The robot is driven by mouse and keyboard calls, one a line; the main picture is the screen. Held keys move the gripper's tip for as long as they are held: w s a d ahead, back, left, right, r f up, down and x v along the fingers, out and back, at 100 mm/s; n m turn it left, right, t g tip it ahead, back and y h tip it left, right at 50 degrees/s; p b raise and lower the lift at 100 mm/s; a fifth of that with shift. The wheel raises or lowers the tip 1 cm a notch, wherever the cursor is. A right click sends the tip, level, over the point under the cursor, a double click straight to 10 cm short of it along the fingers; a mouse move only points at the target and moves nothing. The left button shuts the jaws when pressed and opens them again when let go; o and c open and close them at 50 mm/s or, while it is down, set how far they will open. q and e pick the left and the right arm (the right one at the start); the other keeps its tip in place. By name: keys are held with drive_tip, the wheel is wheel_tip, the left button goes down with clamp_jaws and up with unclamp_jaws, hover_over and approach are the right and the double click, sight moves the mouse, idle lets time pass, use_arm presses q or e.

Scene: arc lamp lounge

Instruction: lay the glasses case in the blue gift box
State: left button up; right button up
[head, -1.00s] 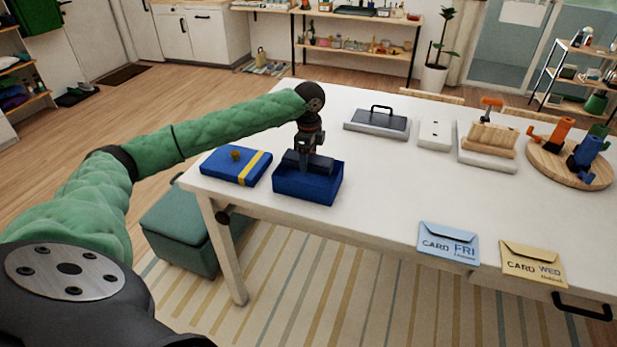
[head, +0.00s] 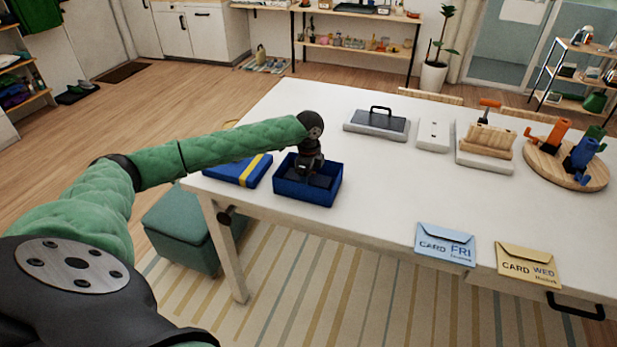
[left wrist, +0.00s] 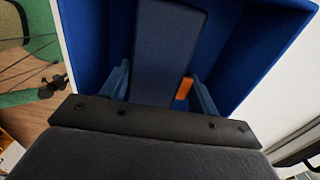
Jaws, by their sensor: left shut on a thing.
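The blue gift box (head: 306,194) stands open on the near left part of the white table. My left gripper (head: 310,172) points down into it, shut on the dark glasses case (head: 320,181), which sits inside the box walls. In the left wrist view the case (left wrist: 168,50) is a long dark blue block between my two fingers (left wrist: 160,88), with the box's blue inner wall (left wrist: 245,40) around it. I cannot tell whether the case touches the box floor. My right gripper is not in view.
The blue lid with a yellow stripe (head: 252,172) lies left of the box, partly behind my arm. Two card envelopes (head: 446,244) (head: 527,264) lie at the front edge. A grey lidded tray (head: 376,124) and a round wooden stand (head: 568,168) are farther back. The table's middle is clear.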

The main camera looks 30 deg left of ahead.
use_arm(q)
drive_tip(key=o, duration=1)
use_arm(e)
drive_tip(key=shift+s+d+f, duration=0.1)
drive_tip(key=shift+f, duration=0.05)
use_arm(q)
drive_tip(key=shift+r+b, duration=0.3)
drive_tip(key=shift+r, duration=0.05)
drive_tip(key=shift+w+r, duration=0.1)
drive_tip(key=shift+r, duration=0.4)
wheel_tip(320, 180, up, 10)
drive_tip(key=b, duration=0.3)
drive_tip(key=shift+r+b, duration=0.25)
drive_tip(key=shift+b, duration=0.05)
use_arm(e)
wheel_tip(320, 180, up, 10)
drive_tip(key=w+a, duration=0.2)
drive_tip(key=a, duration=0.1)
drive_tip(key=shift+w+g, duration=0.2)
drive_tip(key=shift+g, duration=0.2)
